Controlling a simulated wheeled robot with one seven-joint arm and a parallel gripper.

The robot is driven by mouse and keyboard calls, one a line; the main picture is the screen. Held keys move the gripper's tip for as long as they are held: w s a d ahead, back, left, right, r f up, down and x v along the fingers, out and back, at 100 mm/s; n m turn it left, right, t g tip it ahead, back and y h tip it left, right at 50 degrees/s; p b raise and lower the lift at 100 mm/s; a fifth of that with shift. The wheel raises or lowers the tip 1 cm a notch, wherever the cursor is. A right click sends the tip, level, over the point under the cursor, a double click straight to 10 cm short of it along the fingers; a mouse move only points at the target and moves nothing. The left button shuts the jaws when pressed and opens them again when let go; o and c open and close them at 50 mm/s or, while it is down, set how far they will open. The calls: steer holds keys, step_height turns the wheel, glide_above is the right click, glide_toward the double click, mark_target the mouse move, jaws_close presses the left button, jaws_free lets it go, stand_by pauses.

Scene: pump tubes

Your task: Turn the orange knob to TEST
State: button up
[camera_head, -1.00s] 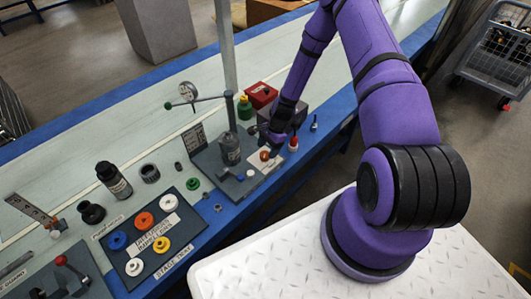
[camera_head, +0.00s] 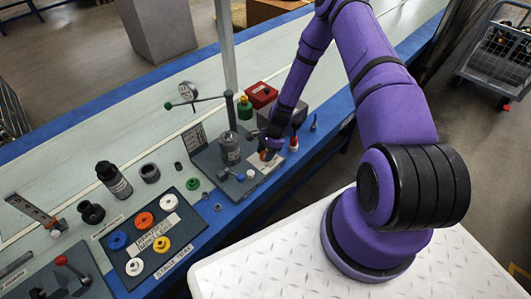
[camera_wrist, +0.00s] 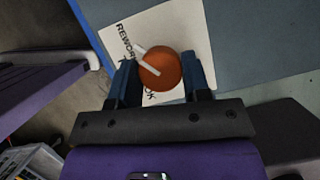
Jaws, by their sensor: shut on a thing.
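The orange knob (camera_wrist: 165,72) is round, with a white pointer bar that aims up and left in the wrist view. It sits on a white label card (camera_wrist: 185,30); the letters "REWOR" show and the rest is partly covered. No word TEST is readable. My gripper (camera_wrist: 162,80) has one dark blue finger on each side of the knob and is shut on it. In the head view my gripper (camera_head: 269,143) is down at the card (camera_head: 262,166), hiding most of the knob.
A panel with coloured rings (camera_head: 185,228) lies nearer.

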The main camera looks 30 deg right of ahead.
steer(key=shift+n, duration=0.3)
steer(key=n+g, duration=0.1)
steer(key=n, duration=0.1)
steer(key=n+h, duration=0.1)
steer(key=n, duration=0.1)
steer(key=shift+w+g, duration=0.1)
steer(key=shift+g, duration=0.3)
steer(key=n+g+h, duration=0.1)
steer(key=n, duration=0.5)
steer(key=shift+g+h, duration=0.3)
steer(key=o, duration=0.9)
steer(key=shift+a, duration=0.1)
steer(key=shift+r, duration=0.1)
steer(key=v, duration=1)
steer(key=shift+w+r, duration=0.2)
steer(key=shift+r, duration=0.1)
